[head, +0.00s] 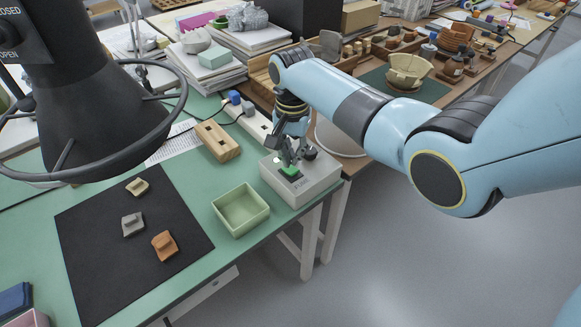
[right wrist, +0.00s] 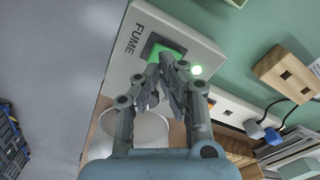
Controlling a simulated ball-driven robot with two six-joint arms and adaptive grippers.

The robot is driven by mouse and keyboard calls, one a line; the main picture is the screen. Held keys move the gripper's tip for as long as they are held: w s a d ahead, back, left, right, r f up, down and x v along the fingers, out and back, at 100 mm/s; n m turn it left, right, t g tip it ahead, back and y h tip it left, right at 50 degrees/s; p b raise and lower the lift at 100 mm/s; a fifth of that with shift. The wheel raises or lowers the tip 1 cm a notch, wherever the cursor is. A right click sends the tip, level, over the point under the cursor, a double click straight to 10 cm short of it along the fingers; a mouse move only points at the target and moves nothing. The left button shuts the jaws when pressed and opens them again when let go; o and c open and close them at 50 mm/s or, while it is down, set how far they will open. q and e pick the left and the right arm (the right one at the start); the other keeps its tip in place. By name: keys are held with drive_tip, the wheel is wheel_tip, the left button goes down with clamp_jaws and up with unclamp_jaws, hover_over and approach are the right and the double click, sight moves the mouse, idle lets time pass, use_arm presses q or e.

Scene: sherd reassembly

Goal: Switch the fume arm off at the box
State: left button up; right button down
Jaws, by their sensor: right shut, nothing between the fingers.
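The light grey switch box (head: 317,180) stands at the right corner of the green table. In the right wrist view the box (right wrist: 150,22) bears the word FUME. Its green rocker switch (head: 289,171) sits in a dark surround and also shows in the right wrist view (right wrist: 160,50). The black fume arm hood (head: 100,115) hangs at the left. My left gripper is out of view.
A pale green tray (head: 262,217) and a wooden block with slots (head: 218,141) stand left of the box. A black mat (head: 85,240) holds three sherds. A white power strip (head: 250,122) with plugs lies behind. Open floor lies to the right.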

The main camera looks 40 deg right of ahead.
sight(292, 171)
drive_tip(key=shift+f+b, duration=1)
drive_tip(key=shift+f, duration=0.65)
idle(1.1)
drive_tip(key=shift+s+r, duration=0.1)
wheel_tip(292, 171, up, 7)
drive_tip(key=p, duration=0.8)
idle(0.4)
